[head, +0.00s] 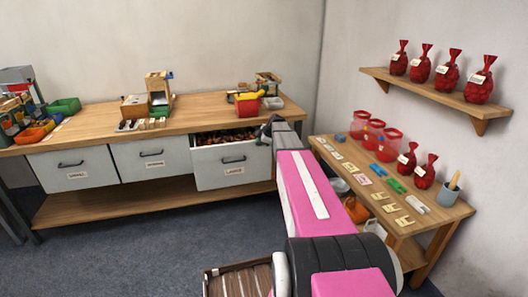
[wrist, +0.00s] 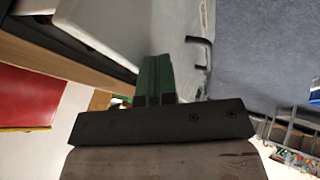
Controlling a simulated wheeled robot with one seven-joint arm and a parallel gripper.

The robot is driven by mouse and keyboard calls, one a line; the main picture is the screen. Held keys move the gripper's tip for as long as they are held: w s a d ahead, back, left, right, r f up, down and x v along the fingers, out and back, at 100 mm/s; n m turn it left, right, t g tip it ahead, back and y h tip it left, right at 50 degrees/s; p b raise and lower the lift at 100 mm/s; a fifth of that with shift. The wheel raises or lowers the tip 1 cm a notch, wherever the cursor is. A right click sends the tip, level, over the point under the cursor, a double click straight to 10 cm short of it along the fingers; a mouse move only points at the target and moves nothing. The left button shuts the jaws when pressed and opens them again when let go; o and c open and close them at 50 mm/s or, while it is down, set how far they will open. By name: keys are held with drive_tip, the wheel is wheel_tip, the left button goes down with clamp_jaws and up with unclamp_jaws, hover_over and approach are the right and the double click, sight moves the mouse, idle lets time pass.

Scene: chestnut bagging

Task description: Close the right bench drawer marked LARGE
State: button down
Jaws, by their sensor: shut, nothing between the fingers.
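The right bench drawer (head: 212,176), pale grey with a LARGE label and a dark handle (head: 233,160), stands pulled out, with brown chestnuts (head: 222,137) showing inside. My gripper (head: 265,136) is at the right end of the drawer front, near its top edge; whether it touches cannot be told. In the wrist view my shut green-tipped fingers (wrist: 155,80) hold nothing and overlap the pale drawer front (wrist: 170,30). A dark handle (wrist: 198,41) shows to their right.
The left drawer (head: 75,170) and middle drawer (head: 152,155) are shut. Bins and tools stand on the wooden bench top (head: 195,116). A side table (head: 440,215) with red bags and cards stands at right, near my pink arm. A slatted crate (head: 238,280) is on the floor.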

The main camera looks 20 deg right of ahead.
drive_tip(key=w, duration=1.4)
drive_tip(key=shift+w, duration=0.35)
drive_tip(key=shift+s, duration=0.1)
